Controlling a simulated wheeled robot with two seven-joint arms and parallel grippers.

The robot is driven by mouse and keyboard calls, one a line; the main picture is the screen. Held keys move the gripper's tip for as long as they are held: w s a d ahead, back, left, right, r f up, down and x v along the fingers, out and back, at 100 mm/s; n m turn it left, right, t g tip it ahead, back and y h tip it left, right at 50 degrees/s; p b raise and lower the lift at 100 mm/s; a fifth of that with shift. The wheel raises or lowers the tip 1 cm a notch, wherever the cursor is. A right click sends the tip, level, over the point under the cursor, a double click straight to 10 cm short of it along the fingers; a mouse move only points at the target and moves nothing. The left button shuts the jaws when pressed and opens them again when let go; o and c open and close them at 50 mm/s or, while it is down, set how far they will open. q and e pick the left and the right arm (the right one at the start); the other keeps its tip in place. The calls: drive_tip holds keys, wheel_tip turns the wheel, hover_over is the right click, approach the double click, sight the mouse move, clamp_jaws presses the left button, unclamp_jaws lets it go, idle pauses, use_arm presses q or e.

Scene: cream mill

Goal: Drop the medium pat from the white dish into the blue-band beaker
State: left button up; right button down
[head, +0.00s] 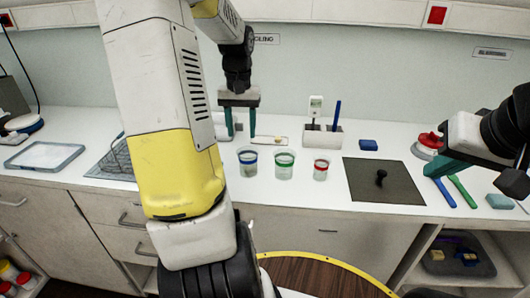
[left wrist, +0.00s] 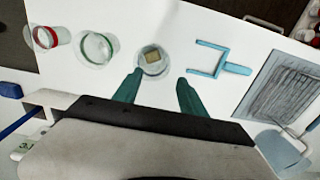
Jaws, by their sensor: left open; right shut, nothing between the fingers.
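The blue-band beaker (head: 248,163) stands left of the green-band beaker (head: 284,165) and the red-band beaker (head: 321,169) on the white counter. In the left wrist view, the round outline in line with the other two (left wrist: 142,66) appears to be the blue-band beaker, with a tan square pat (left wrist: 152,54) inside. A low pale dish (head: 268,140), apparently the white dish, lies behind the beakers; its contents are unclear. My left gripper (head: 240,132) is open, pointing down above and behind the blue-band beaker. My right gripper (head: 440,167) is shut and empty at the right.
A dark mat (head: 362,190) with a black knobbed piece lies right of the beakers. A holder (head: 322,139) stands behind them. A blue forked tool (left wrist: 220,58) and a rack (left wrist: 285,85) lie beside the left gripper. Blue and green utensils (head: 462,190) lie below the right gripper.

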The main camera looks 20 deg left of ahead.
use_arm(q)
drive_tip(key=shift+r, duration=0.1)
wheel_tip(320, 180, up, 8)
drive_tip(key=shift+f, duration=0.2)
drive_tip(key=shift+d, duration=0.1)
idle(0.3)
drive_tip(key=s+d+r+m+t+h, duration=0.2)
drive_tip(key=s+d+t, duration=0.4)
drive_tip(key=s+d, duration=1)
drive_tip(key=shift+s+d+r+m, duration=0.25)
drive_tip(key=shift+s+r+m, duration=0.15)
drive_tip(key=shift+s+m, duration=0.25)
